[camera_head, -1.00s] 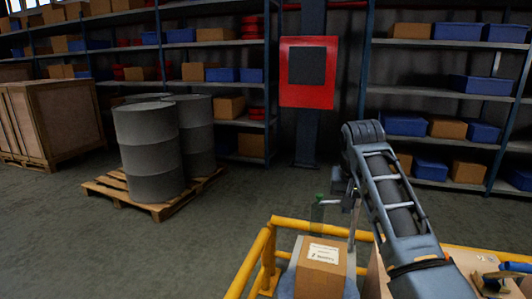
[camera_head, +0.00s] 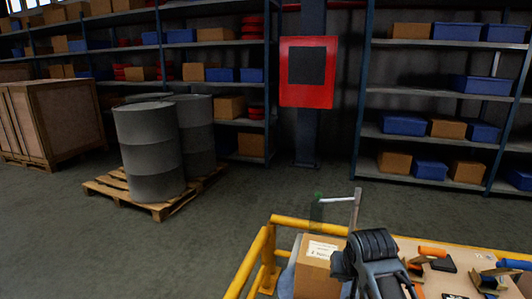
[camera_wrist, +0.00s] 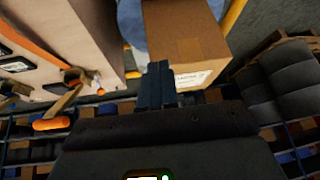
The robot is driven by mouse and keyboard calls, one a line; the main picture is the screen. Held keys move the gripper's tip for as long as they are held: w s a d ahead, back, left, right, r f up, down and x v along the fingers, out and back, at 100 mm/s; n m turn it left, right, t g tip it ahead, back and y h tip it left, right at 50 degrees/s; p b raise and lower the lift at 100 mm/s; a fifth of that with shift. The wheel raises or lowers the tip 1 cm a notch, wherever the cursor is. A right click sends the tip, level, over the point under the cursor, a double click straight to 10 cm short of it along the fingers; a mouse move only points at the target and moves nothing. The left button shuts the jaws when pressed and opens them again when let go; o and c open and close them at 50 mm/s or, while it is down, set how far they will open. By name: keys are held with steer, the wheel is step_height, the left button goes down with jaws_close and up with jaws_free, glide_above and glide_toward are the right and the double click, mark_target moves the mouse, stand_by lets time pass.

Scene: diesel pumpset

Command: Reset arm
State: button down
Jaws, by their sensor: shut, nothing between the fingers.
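My gripper (camera_wrist: 158,85) shows in the wrist view with its dark fingers together and nothing between them. The fingers point toward the brown cardboard box (camera_wrist: 185,35), whose white label shows beside them; I cannot tell the gap. In the head view my arm is low and folded at the lower right, beside the same box (camera_head: 318,280). My gripper's fingertips cannot be made out in that view.
A yellow rail (camera_head: 262,250) runs around the box. A wooden worktop (camera_head: 450,285) at right holds orange-handled (camera_head: 432,251) and blue-handled tools (camera_head: 515,265). A grey metal lever (camera_head: 355,210) stands behind my arm. Drums (camera_head: 150,150) stand on a pallet at left; open floor lies between.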

steer(key=s+f+t, duration=0.2)
steer(key=s+f, duration=0.7)
steer(key=s, duration=0.3)
steer(key=s+n+t, duration=0.1)
steer(key=s+t, duration=0.2)
steer(key=s, duration=1.9)
steer(key=s+d+r+n+t, duration=0.1)
steer(key=s+r+t, duration=0.3)
steer(key=s+r, duration=1.5)
steer(key=shift+d+r, duration=0.25)
steer(key=shift+d, duration=0.3)
